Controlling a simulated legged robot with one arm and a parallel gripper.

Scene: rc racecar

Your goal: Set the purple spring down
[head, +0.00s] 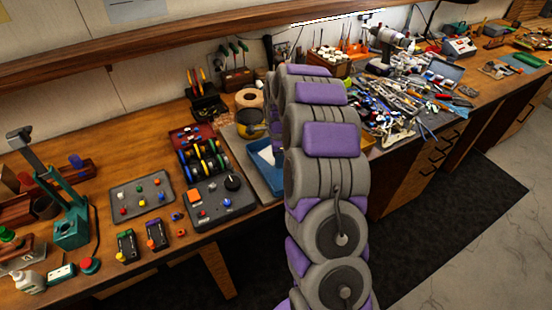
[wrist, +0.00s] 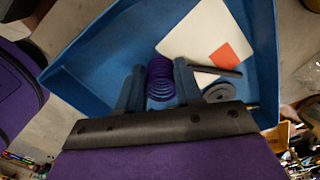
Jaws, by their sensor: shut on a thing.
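The purple spring (wrist: 160,79) is between the fingers of my gripper (wrist: 159,80) in the wrist view. The gripper is shut on it. The spring and fingers appear over a blue tray (wrist: 95,58); I cannot tell whether the spring touches its floor. In the head view my arm hides the gripper and the spring. Part of the blue tray (head: 270,177) shows left of my arm there.
In the tray lie a white card with an orange patch (wrist: 205,38) and a grey disc (wrist: 218,92). A control box (head: 222,200) stands left of the tray on the bench. Tools and small parts (head: 400,100) crowd the bench to the right.

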